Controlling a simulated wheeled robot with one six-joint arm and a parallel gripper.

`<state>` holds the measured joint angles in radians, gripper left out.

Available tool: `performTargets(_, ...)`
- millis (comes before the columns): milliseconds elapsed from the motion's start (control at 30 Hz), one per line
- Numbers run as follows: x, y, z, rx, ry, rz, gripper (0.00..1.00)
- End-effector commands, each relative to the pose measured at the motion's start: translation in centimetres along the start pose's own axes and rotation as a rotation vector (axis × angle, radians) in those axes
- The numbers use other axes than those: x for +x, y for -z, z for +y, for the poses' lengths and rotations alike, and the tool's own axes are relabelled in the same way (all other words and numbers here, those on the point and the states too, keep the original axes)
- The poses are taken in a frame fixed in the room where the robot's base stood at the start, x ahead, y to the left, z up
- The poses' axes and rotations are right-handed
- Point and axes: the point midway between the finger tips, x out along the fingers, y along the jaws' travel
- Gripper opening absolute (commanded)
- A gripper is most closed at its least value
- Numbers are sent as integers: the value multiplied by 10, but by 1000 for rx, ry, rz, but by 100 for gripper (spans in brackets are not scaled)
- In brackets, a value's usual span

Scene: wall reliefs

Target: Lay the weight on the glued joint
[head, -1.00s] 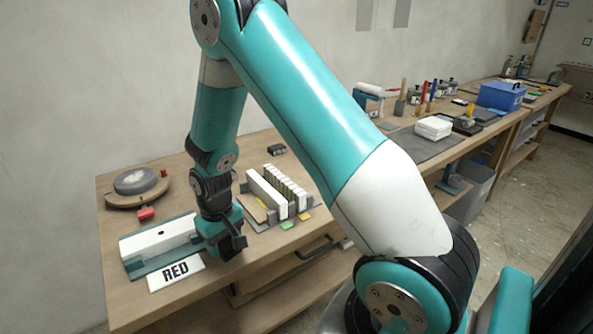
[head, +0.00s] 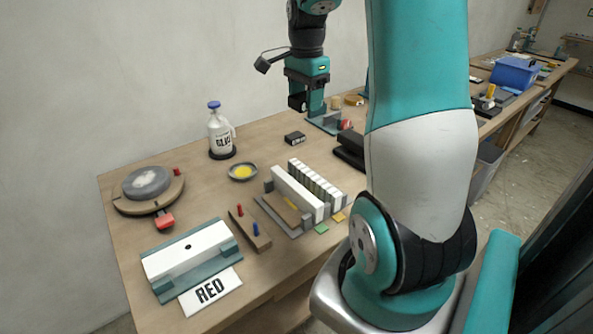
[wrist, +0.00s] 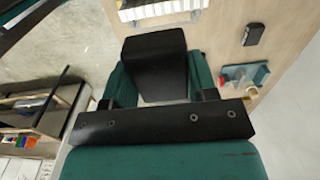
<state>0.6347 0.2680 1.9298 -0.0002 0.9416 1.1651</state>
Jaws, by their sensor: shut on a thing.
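My gripper (head: 309,98) hangs high over the back right part of the bench in the head view. It is shut on a black block, the weight (wrist: 156,62), which shows between the teal jaws in the wrist view. Only a small dark part of it shows in the head view. A long white piece (head: 188,249) with a dark spot near its middle lies in a teal cradle (head: 228,252) at the front left, far from my gripper. I take it for the glued part; the joint line itself is too small to see.
A RED card (head: 211,291) lies before the cradle. A small black box (head: 295,138) lies behind.

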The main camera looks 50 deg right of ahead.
Motion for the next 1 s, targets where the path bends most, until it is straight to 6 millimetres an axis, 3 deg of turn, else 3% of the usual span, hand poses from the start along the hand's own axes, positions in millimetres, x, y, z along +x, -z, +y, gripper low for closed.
performTargets(533, 127, 3, 3, 11, -7, -3, 2)
performTargets(1000, 180, 1, 2, 7, -4, -2, 2)
